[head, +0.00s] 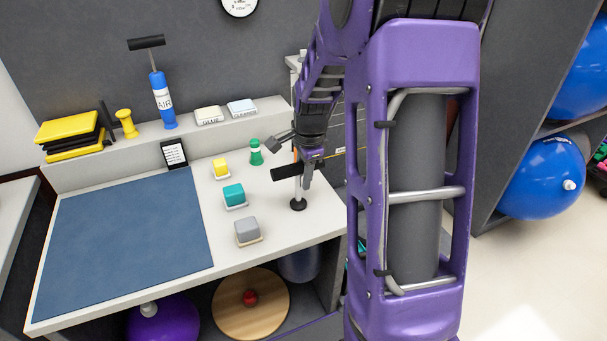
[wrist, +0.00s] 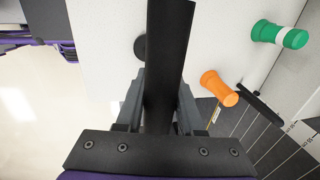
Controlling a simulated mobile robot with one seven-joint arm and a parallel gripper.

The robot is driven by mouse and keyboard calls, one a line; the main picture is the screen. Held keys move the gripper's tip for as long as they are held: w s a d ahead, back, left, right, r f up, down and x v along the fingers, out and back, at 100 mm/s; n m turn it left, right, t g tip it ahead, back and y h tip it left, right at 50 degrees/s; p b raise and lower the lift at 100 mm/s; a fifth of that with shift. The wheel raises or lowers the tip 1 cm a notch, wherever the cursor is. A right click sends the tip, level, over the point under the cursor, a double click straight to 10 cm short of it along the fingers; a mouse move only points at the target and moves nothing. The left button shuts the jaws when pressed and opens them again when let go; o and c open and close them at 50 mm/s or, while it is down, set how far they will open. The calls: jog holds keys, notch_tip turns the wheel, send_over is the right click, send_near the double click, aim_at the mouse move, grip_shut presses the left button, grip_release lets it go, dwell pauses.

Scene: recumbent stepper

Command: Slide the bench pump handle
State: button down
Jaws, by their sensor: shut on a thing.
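The bench pump stands near the right end of the white bench, with a black crossbar handle (head: 284,173), a thin pale shaft (head: 298,190) and a round black foot (head: 298,204). My gripper (head: 306,180) is at the handle's right part, shut on it. In the wrist view the black handle (wrist: 171,45) runs lengthwise between the fingers of my gripper (wrist: 160,92). The foot (wrist: 140,47) peeks out beside the handle there, and the shaft is hidden.
A green dumbbell-shaped piece (head: 256,152) stands left of my arm; an orange one (wrist: 219,88) shows in the wrist view. A blue AIR pump (head: 163,103) stands on the shelf.

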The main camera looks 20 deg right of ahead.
notch_tip(320, 180, up, 16)
jog(key=p, duration=0.9)
jog(key=shift+w+f+p, duration=0.15)
jog(key=shift+p, duration=0.15)
jog(key=c, duration=0.9)
grip_release()
jog(key=shift+o, duration=1.9)
jog(key=s+r, duration=0.2)
jog(key=r, duration=0.6)
jog(key=s+r, duration=0.1)
jog(key=r, duration=0.8)
jog(key=shift+s, duration=0.35)
